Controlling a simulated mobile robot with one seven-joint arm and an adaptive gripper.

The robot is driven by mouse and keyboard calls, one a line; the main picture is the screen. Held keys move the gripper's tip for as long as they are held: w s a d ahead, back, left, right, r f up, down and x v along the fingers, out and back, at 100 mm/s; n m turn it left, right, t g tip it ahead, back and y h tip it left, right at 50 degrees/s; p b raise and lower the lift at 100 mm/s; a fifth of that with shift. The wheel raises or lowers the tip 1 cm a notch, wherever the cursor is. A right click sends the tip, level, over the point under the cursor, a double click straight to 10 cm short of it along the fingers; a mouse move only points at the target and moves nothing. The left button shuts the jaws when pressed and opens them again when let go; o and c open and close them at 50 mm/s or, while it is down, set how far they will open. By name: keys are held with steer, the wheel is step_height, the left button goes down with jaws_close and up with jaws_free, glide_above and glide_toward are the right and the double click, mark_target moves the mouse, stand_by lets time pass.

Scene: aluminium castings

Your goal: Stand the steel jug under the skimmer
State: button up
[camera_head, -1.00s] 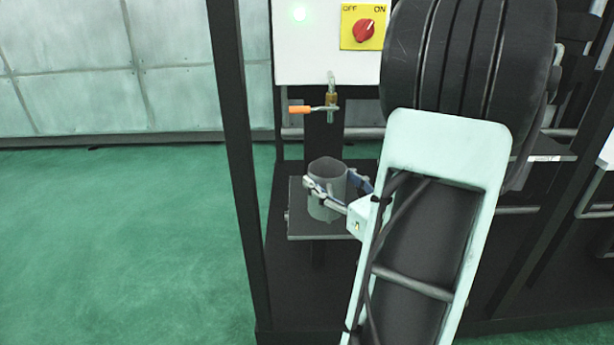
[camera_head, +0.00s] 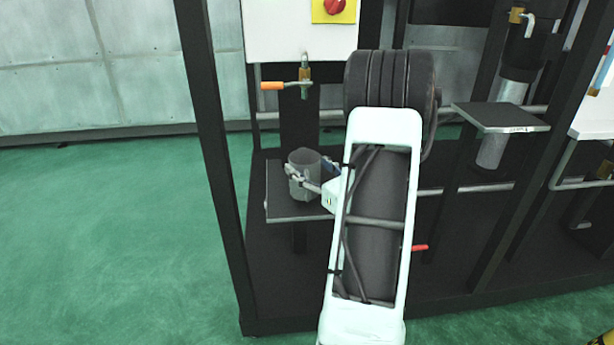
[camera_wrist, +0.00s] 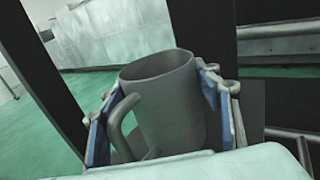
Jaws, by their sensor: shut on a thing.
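The steel jug (camera_head: 304,178) is a grey open-topped cup with a handle. It is upright at the small dark shelf (camera_head: 290,212) inside the black frame; I cannot tell whether its base touches the shelf. My gripper (camera_head: 308,178) is shut around the jug's sides. In the wrist view the jug (camera_wrist: 168,100) sits between the two blue-padded fingers of my gripper (camera_wrist: 160,112), its handle toward the camera on the left. The skimmer's brass tap (camera_head: 304,80) with an orange lever hangs above the jug, with clear space between them.
A white box with a red switch (camera_head: 334,6) is above the tap. A black frame post (camera_head: 212,150) stands left of the shelf. Another shelf (camera_head: 500,116) with a pipe is to the right. Open green floor (camera_head: 100,230) lies to the left.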

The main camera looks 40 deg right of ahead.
step_height(320, 180, down, 2)
steer(key=shift+f, duration=0.1)
steer(key=o, duration=0.8)
steer(key=shift+f+b, duration=0.15)
steer(key=shift+b, duration=0.15)
steer(key=o, duration=0.5)
steer(key=shift+c, duration=0.2)
